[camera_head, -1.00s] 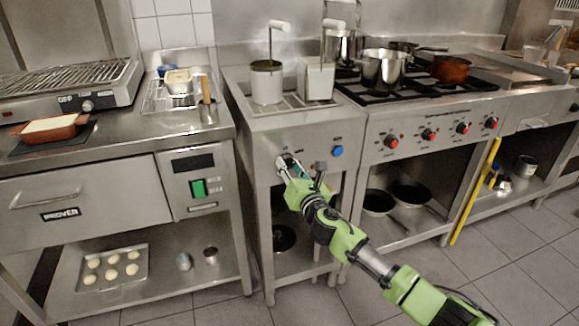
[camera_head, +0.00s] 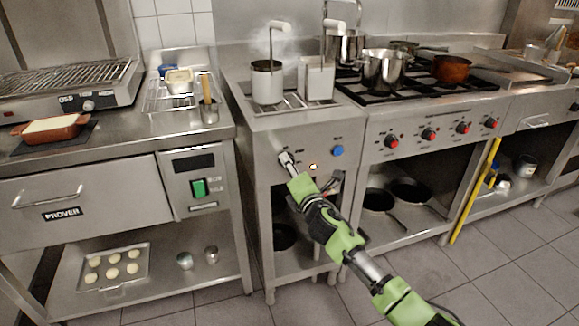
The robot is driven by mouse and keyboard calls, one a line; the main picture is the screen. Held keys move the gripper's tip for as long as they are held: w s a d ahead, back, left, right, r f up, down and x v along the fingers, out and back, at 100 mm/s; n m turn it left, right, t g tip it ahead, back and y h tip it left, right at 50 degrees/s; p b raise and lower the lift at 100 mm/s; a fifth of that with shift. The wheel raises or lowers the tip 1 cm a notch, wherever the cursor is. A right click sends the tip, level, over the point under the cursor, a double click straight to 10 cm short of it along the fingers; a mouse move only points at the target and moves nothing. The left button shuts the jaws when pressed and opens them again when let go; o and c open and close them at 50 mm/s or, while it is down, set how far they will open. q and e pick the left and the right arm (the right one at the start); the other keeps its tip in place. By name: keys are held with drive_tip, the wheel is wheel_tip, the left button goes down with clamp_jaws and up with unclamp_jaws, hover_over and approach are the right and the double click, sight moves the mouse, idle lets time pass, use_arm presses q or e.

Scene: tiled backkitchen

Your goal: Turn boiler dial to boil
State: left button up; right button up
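The boiler (camera_head: 262,123) is the steel unit between the prover counter and the stove, with two white baskets set in its top. Its dial (camera_head: 286,159) is a small silver knob at the left of the front panel, partly hidden by my gripper. My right gripper (camera_head: 290,168), on the green and black arm, is at the dial. Its fingers are too small and covered to tell whether they are open, shut or touching. My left gripper is not in view.
The stove (camera_head: 420,115) with pots and red-marked knobs stands on the right. A prover (camera_head: 90,195) with a green switch is on the left. A yellow-handled tool (camera_head: 474,192) leans by the stove. Tiled floor in front is free.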

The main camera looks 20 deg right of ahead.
idle(0.5)
drive_tip(key=o, duration=1.1)
drive_tip(key=shift+s, duration=0.1)
drive_tip(key=s, duration=1.2)
drive_tip(key=shift+d, duration=0.2)
drive_tip(key=shift+w, duration=0.1)
